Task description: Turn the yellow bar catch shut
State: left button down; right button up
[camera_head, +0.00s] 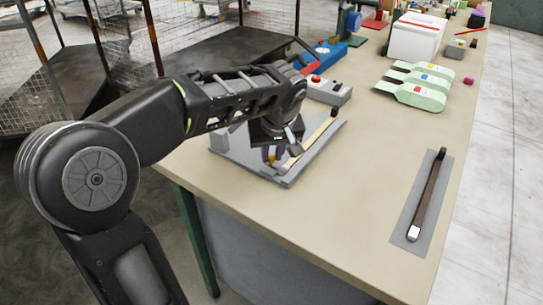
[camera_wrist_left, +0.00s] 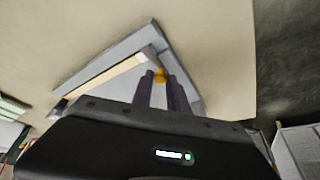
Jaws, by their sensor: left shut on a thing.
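The grey foam press (camera_head: 232,146) lies near the table's left edge. A pale yellow-cream lever with a dark end (camera_head: 316,139) lies along it and also shows in the wrist view (camera_wrist_left: 112,74). My left gripper (camera_head: 271,156) reaches down over the near end of the press. In the wrist view its two purple-grey fingers (camera_wrist_left: 161,80) are shut on a small yellow piece, the yellow bar catch (camera_wrist_left: 160,72), beside the lever's pale end. Most of the catch is hidden by the fingers. My right gripper is in neither view.
A grey box with a red button (camera_head: 328,90) and a blue device (camera_head: 325,55) stand behind the press. Pale green panels (camera_head: 415,88) and a white box (camera_head: 416,37) stand farther back. A dark handle on a grey strip (camera_head: 428,195) lies at right. The table between is clear.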

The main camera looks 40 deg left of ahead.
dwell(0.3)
pick_arm(q)
jog(key=c, duration=1.3)
grip_release()
jog(key=v, duration=0.7)
jog(key=shift+r, duration=0.4)
jog(key=shift+d, duration=0.1)
